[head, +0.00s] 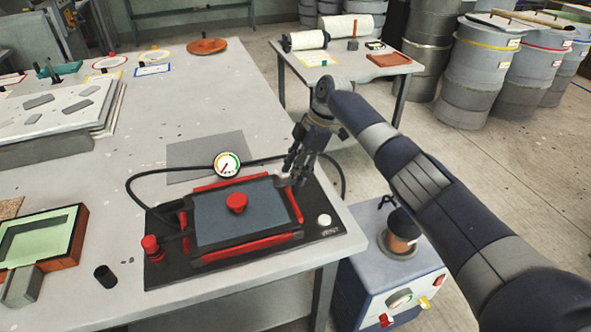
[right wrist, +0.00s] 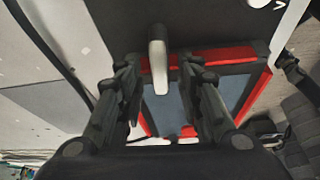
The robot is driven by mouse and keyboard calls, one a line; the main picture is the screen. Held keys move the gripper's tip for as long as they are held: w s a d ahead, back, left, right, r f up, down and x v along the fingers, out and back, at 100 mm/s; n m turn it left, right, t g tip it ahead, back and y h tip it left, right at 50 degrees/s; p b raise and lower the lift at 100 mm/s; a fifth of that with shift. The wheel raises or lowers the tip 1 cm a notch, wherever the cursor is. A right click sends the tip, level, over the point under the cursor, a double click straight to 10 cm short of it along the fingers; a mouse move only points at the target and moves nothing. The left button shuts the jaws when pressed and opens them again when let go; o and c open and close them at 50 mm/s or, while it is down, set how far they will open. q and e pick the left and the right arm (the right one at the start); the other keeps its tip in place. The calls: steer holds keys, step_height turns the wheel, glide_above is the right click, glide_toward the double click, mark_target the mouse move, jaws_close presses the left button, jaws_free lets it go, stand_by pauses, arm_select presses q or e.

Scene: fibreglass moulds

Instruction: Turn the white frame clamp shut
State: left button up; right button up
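The white frame clamp (right wrist: 158,62) is a pale lever on a dark pivot at the edge of the red frame (right wrist: 222,57), seen in the right wrist view. In the head view the red frame (head: 250,248) surrounds a blue-grey panel with a red knob (head: 236,202), on a black base plate. My right gripper (head: 292,177) is over the frame's far right corner and mostly hides the clamp there. In the right wrist view my right gripper (right wrist: 160,78) is open, with one finger on each side of the clamp and gaps between. My left gripper is out of view.
A pressure gauge (head: 227,164) and black hose stand behind the frame. A red valve (head: 150,245) is at the plate's left, a white button (head: 324,220) at its right. A blue-white machine (head: 350,290) stands beside the table.

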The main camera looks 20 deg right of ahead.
steer(key=v, duration=1.2)
steer(key=shift+f, duration=0.1)
